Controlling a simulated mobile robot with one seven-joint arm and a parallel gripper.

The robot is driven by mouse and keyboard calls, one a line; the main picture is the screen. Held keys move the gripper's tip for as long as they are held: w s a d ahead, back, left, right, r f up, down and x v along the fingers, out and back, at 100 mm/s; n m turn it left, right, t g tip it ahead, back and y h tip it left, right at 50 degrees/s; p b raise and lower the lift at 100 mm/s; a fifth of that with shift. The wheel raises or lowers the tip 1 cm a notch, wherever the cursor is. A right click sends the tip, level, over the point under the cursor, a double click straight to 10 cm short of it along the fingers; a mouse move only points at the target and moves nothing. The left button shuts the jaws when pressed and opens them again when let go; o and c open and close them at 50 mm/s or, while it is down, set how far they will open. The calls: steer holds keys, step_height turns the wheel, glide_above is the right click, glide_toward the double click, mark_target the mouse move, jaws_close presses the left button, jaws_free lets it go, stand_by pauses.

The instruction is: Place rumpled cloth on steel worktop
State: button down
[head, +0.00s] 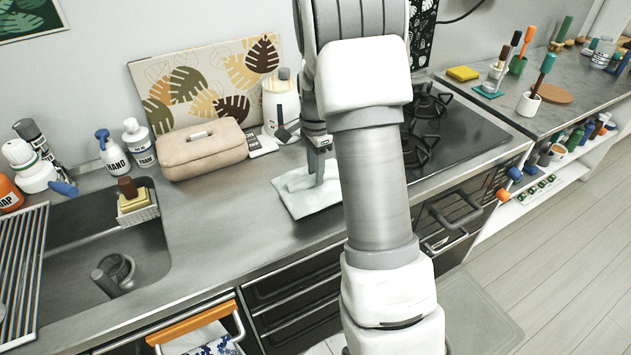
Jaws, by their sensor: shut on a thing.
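The rumpled cloth (309,194) is pale, whitish green, and lies spread on the steel worktop (229,211) between the sink and the stove. My gripper (318,178) points down at the cloth, with its fingertips at the cloth's surface, and is shut on a fold of it. My arm hides the cloth's right side, so I cannot see how far it reaches there.
A beige pouch (202,149), a white canister (281,104) and a leaf-pattern board (207,82) stand behind. The sink (146,246) is at left, the gas stove (463,125) at right. Bare worktop lies left of the cloth.

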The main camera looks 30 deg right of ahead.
steer(key=shift+f, duration=1.95)
steer(key=shift+f+b, duration=0.2)
steer(key=shift+b, duration=0.1)
steer(key=c, duration=0.5)
jaws_free()
steer(key=shift+c, duration=0.2)
steer(key=shift+r, duration=0.1)
